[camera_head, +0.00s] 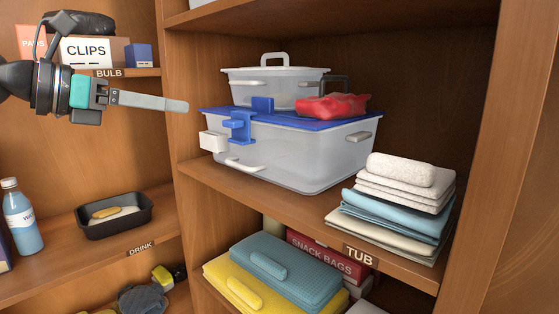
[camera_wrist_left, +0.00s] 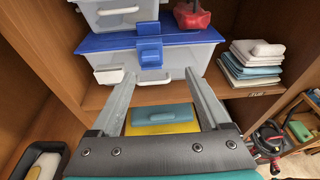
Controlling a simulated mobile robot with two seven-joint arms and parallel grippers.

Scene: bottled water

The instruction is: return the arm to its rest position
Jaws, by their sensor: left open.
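My left gripper (camera_head: 186,105) comes in from the left in the head view, in front of the upright between the two shelf bays. In the left wrist view its two fingers (camera_wrist_left: 158,85) are spread apart with nothing held between them. A clear tub with a blue lid (camera_head: 310,150) stands on the shelf to its right, apart from the fingers; it also shows in the left wrist view (camera_wrist_left: 207,58). A bottle of water (camera_head: 22,215) stands upright on the lower left shelf. My right gripper is in neither view.
A smaller clear tub (camera_head: 270,92) and a red item (camera_head: 333,106) sit on the blue lid. Folded towels (camera_head: 395,205) lie at the shelf's right. A black tray (camera_head: 113,217) is on the left shelf. The wooden upright (camera_head: 172,140) is close to the gripper.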

